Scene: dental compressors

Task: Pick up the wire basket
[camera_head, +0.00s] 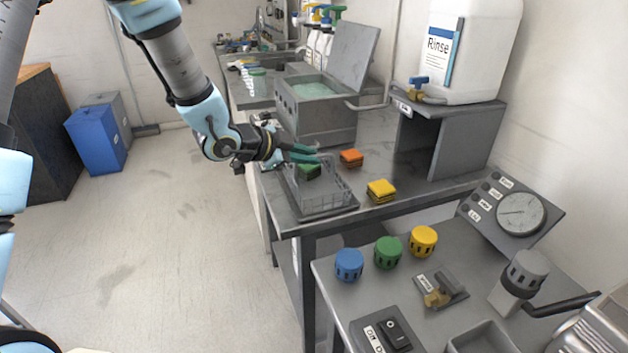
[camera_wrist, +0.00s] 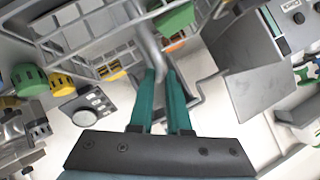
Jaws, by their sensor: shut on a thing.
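The wire basket (camera_head: 328,198) is a grey mesh box over a dark tray (camera_head: 352,208) near the corner of the grey bench. I cannot tell whether its base touches the tray. My gripper (camera_head: 312,155) is at the basket's upper side, its teal fingers shut on the basket's grey handle. In the wrist view, the fingers (camera_wrist: 160,75) close around the curved handle, with the basket's wire wall (camera_wrist: 85,30) beyond. A green block (camera_head: 310,171) sits in the basket, partly hidden by wires; it also shows in the wrist view (camera_wrist: 175,18).
An orange block (camera_head: 351,158) and stacked yellow blocks (camera_head: 381,190) lie right of the basket. A metal bath with a raised lid (camera_head: 316,112) stands behind. A front bench holds coloured caps (camera_head: 388,252) and a gauge (camera_head: 521,213). Open floor (camera_head: 170,230) lies left.

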